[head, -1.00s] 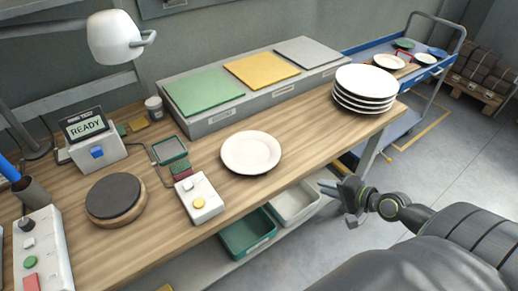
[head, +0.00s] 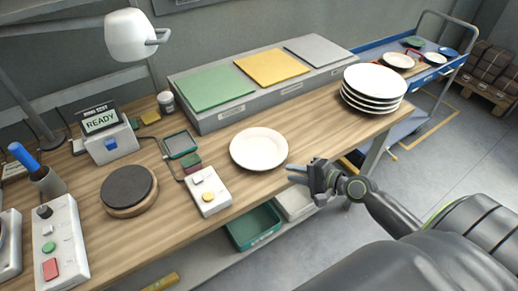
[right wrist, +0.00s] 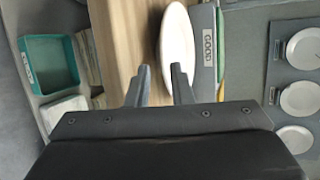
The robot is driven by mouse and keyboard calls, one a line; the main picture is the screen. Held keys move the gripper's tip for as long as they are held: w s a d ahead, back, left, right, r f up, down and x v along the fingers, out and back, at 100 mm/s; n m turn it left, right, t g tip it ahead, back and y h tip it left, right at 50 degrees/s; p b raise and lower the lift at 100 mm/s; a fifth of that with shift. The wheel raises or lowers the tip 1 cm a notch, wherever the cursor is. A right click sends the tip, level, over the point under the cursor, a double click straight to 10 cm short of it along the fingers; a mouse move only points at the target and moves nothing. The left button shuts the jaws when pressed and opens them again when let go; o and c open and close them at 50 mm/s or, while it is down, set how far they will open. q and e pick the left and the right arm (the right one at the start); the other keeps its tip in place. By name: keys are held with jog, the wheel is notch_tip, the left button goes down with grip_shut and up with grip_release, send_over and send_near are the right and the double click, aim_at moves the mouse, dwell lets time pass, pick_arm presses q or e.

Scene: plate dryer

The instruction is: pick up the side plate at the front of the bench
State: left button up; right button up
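The white side plate (head: 259,149) lies flat on the wooden bench (head: 225,197) near its front edge. It also shows in the right wrist view (right wrist: 177,45), just beyond my fingertips. My right gripper (head: 296,174) is to the right of the plate in the head view, close to its rim but apart from it. In the right wrist view my right gripper (right wrist: 160,75) has its two fingers spread with nothing between them. My left gripper is not in view.
A stack of white plates (head: 374,88) stands at the bench's right end. A grey box with green, yellow and grey pads (head: 271,67) lies behind the plate. A white button box (head: 207,191) sits left of it.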

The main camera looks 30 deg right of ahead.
aim_at(273, 166)
jog(key=x, duration=0.3)
jog(key=shift+w+a, duration=0.15)
jog(key=shift+w, duration=0.1)
jog(key=shift+d+p+x, duration=0.15)
jog(key=shift+p+x, duration=0.25)
jog(key=shift+x, duration=0.9)
jog(key=shift+d+p+x, duration=0.15)
jog(key=shift+p+x, duration=0.25)
jog(key=shift+x, duration=0.9)
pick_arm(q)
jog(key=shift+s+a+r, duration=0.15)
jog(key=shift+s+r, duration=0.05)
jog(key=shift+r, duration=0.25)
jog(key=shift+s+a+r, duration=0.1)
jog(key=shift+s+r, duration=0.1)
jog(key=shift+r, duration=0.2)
pick_arm(e)
jog(key=shift+w+r, duration=0.1)
jog(key=shift+w, duration=0.05)
grip_shut()
